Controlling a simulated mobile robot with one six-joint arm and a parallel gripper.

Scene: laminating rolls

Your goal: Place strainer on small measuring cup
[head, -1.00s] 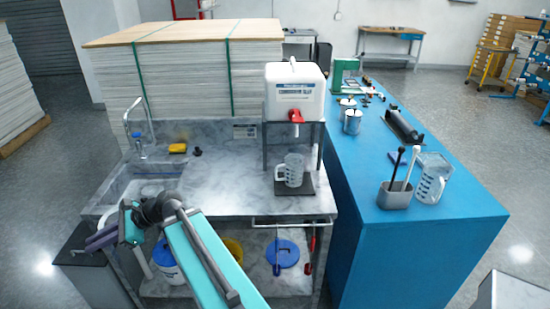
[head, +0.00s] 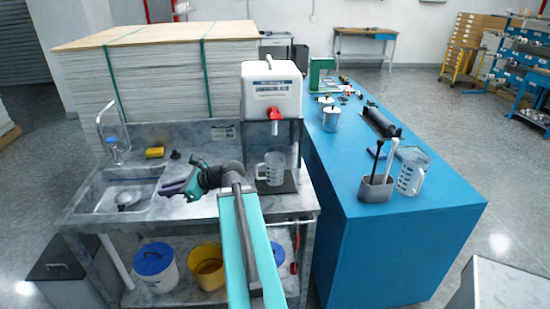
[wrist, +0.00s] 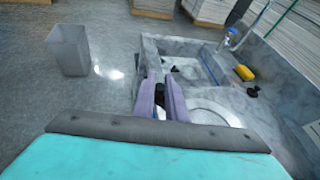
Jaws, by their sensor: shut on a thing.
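My gripper (head: 178,190) is over the counter, just right of the sink, with its purple fingers pointing left. In the wrist view the fingers (wrist: 162,98) are shut on a dark piece, which I take to be part of the strainer (wrist: 160,90). Most of the strainer is hidden, and its shape cannot be made out. A pale ring shows beside the right finger; I cannot tell whether it belongs to the strainer. The small measuring cup (head: 271,169), clear with a handle, stands upright on a dark mat below the white tank's red tap. My gripper is left of it, apart from it.
The sink (head: 103,204) holds a round item. A yellow sponge (head: 155,152) lies behind it. The white tank (head: 271,92) overhangs the cup. A larger measuring cup (head: 411,176) and grey holder (head: 375,189) stand on the blue table (head: 390,225).

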